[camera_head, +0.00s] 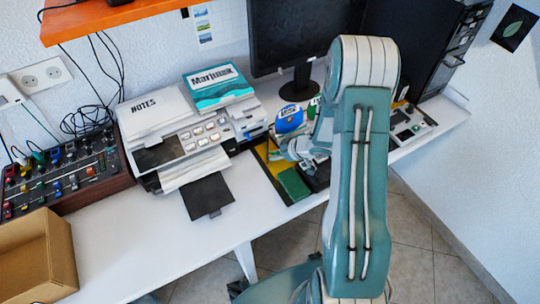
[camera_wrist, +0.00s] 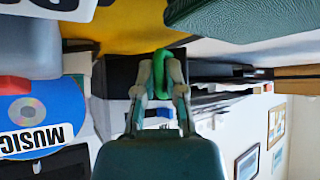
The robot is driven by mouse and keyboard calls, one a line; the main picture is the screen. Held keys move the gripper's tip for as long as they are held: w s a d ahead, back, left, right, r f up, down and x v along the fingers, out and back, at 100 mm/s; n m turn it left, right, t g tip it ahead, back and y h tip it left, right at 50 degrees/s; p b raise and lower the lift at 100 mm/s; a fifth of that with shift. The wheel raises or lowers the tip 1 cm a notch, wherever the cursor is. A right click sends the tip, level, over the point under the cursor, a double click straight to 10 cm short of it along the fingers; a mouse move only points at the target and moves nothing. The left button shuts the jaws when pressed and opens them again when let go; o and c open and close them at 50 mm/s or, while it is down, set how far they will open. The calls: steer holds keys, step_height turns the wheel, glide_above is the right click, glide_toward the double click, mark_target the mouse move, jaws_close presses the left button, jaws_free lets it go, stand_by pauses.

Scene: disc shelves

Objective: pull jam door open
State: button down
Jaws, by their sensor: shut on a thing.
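My gripper (camera_wrist: 163,90) is shut on a small green handle (camera_wrist: 163,68), which shows between its two fingertips in the wrist view. A dark panel (camera_wrist: 118,76) lies behind the handle; I cannot tell for sure whether it is the jam door or how far it is open. In the head view my gripper (camera_head: 283,152) is low beside the right end of the white printer (camera_head: 190,148). My arm hides part of that area, and the handle cannot be made out there.
A blue MUSIC disc case (camera_head: 290,119) stands close behind my gripper. A green block (camera_head: 293,184) and a yellow mat (camera_head: 272,166) lie in front. A monitor (camera_head: 300,40) stands behind; a mixer (camera_head: 65,180) and cardboard box (camera_head: 38,258) are left. The front-left desk (camera_head: 130,245) is clear.

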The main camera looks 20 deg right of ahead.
steer(key=shift+d+f, duration=0.1)
steer(key=shift+d, duration=1.1)
steer(key=shift+a, duration=0.1)
steer(key=c, duration=1)
jaws_free()
steer(key=shift+a, duration=0.1)
steer(key=v, duration=1.2)
steer(key=shift+w, duration=0.1)
